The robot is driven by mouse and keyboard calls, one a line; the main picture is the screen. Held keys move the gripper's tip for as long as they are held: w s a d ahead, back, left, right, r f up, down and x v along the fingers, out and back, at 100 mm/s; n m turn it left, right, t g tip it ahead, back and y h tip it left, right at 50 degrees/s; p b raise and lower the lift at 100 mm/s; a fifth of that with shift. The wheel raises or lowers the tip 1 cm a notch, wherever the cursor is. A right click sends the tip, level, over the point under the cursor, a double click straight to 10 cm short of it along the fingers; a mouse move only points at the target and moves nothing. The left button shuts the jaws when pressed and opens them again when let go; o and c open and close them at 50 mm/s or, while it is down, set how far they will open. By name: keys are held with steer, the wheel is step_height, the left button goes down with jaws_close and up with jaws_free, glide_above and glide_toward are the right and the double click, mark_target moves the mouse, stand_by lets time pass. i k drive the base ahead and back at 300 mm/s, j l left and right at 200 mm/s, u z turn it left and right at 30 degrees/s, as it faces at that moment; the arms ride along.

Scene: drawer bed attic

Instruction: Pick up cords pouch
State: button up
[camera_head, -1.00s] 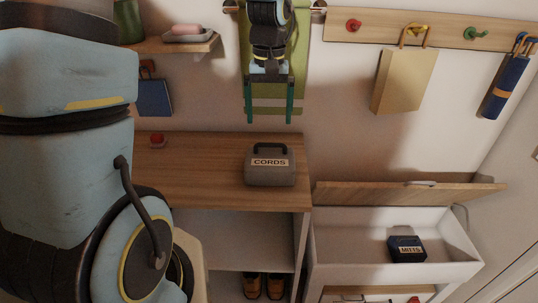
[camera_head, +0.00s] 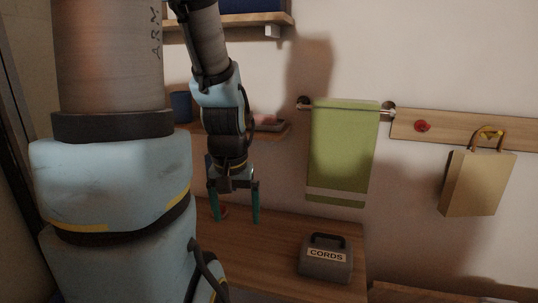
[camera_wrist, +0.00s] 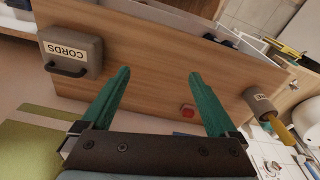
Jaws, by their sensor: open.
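The cords pouch (camera_head: 326,262) is a grey case with a dark handle and a label reading CORDS. It stands on the wooden bench top (camera_head: 290,240), near its right end. In the wrist view the cords pouch (camera_wrist: 72,52) shows at the upper left, outside my fingers. My gripper (camera_head: 235,221) is open and empty, with its teal fingers pointing down. It hangs to the left of the pouch and apart from it. In the wrist view my gripper (camera_wrist: 157,95) has its fingers spread wide.
A small red object (camera_wrist: 188,111) is on the bench top near my gripper. A green towel (camera_head: 343,150) hangs on a rail behind the pouch. A tan bag (camera_head: 476,183) hangs from the peg board (camera_head: 440,129) at right. A wall shelf (camera_head: 270,133) is behind my arm.

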mark_target(324, 257)
steer(key=k+l+u, duration=0.2)
steer(key=l, duration=0.2)
steer(key=l+u, duration=0.2)
steer(key=l, duration=0.2)
steer(key=k+l+u, duration=0.35)
steer(key=l, duration=0.35)
steer(key=k+l+u, duration=0.25)
steer(key=l, duration=0.25)
